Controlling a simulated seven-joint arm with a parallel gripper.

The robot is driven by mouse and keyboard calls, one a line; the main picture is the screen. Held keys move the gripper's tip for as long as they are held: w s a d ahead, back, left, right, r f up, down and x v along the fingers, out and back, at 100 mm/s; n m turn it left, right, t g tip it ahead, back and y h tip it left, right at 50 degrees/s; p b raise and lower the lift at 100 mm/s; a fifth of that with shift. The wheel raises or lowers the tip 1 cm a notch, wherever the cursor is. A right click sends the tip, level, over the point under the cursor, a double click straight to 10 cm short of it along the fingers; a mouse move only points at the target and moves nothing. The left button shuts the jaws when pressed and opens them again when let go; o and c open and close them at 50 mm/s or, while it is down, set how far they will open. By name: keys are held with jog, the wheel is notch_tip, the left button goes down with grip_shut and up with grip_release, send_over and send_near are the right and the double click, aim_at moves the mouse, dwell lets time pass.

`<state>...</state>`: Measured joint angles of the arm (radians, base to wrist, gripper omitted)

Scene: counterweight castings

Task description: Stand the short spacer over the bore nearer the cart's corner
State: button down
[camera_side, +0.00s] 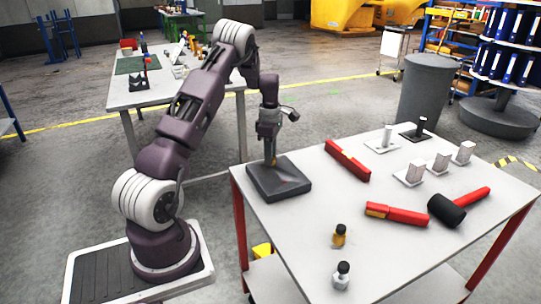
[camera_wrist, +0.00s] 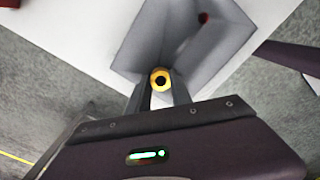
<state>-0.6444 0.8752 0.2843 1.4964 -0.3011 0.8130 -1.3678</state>
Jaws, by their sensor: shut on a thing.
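The spacer is a short yellow ring (camera_wrist: 161,80) with a dark hole, between my fingertips in the wrist view. In the side view it shows as a small yellow spot (camera_side: 274,160) below my gripper (camera_side: 271,149). My gripper is shut on it. The casting (camera_side: 286,186) is a dark grey square block at the cart's left corner, below my gripper. I cannot tell whether spacer and casting touch. The bore nearer the corner is not clearly visible.
Several pale blocks (camera_side: 441,161) stand at the right. Two small bottles (camera_side: 339,238) stand at the front.

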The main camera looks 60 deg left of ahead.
jog(key=shift+f, duration=0.35)
jog(key=c, duration=1.1)
grip_release()
notch_tip(320, 180, up, 14)
jog(key=shift+r, duration=0.1)
jog(key=s+d+r+m+t, duration=0.15)
jog(key=d+r+m, duration=0.3)
jog(key=d, duration=0.45)
jog(key=s+d+r+m+t, duration=0.1)
jog(key=s+d+r+m, duration=0.25)
jog(key=d+m, duration=0.35)
jog(key=s+d+r+m+t, duration=0.15)
jog(key=d+r+m, duration=0.3)
jog(key=d, duration=0.55)
jog(key=s+d+f+m, duration=0.1)
jog(key=s+d+m, duration=0.2)
jog(key=s+m, duration=0.1)
jog(key=s+d+f+m+t, duration=0.1)
jog(key=s+d+m, duration=0.2)
jog(key=s, duration=0.3)
jog(key=s+d+f+m, duration=0.1)
jog(key=s+d+m, duration=0.2)
jog(key=s+m, duration=0.1)
jog(key=shift+s+d+f+m+t, duration=0.1)
jog(key=shift+s+d+m+t, duration=0.2)
jog(key=shift+s+d, duration=0.15)
